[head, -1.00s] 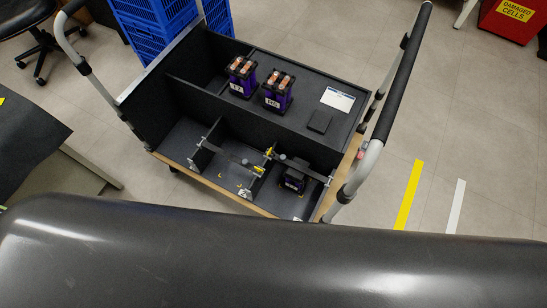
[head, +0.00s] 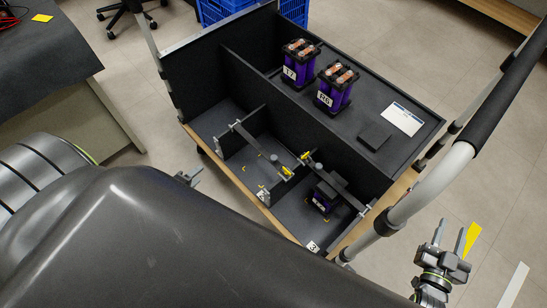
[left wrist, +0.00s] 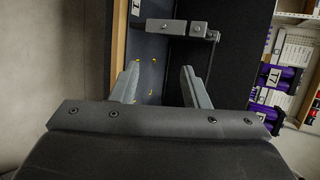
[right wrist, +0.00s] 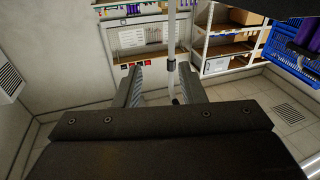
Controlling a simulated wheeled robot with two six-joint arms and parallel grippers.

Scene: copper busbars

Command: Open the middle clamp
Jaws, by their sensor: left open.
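The middle clamp (head: 256,146) is a grey bar lying across compartment 2 of the cart, with a round knob and a yellow piece at its right end. No pack shows under it. A clamp bar (left wrist: 172,28) also spans the top of the left wrist view, beyond the fingertips; I cannot tell for sure which clamp it is. My left gripper (head: 188,178) is left of the cart, partly hidden behind my body. In the left wrist view its fingers (left wrist: 159,84) are apart and empty. My right gripper (head: 450,240) is open and empty, right of the cart.
The right clamp (head: 343,192) crosses a dark purple pack (head: 322,202) in compartment 3. Two purple packs (head: 298,65) (head: 334,88) stand in the rear bay beside a white card (head: 402,118). Black dividers (head: 275,104) and the cart's handle rail (head: 447,178) are obstacles.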

